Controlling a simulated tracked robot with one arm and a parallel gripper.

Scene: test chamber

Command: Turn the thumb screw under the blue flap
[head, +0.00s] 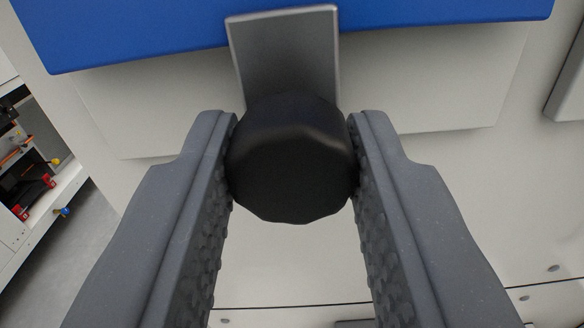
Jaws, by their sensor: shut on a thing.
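The thumb screw (292,165) is a black, many-sided knob in the middle of the head view. It sits at the lower end of a grey metal tab (285,55), just below the blue flap (150,35). The flap spans the top of the view, and its upper part is out of frame. My gripper (292,150) has one grey ridged finger on each side of the knob. Both fingertips touch its sides, so the gripper is shut on it. The screw's shaft is hidden behind the knob.
A white panel (430,85) lies behind the knob under the flap. A grey box edge (570,85) shows at the far right. At the left, a white shelf unit (40,215) holds dark, red and yellow items above grey floor. The space just below the knob is clear.

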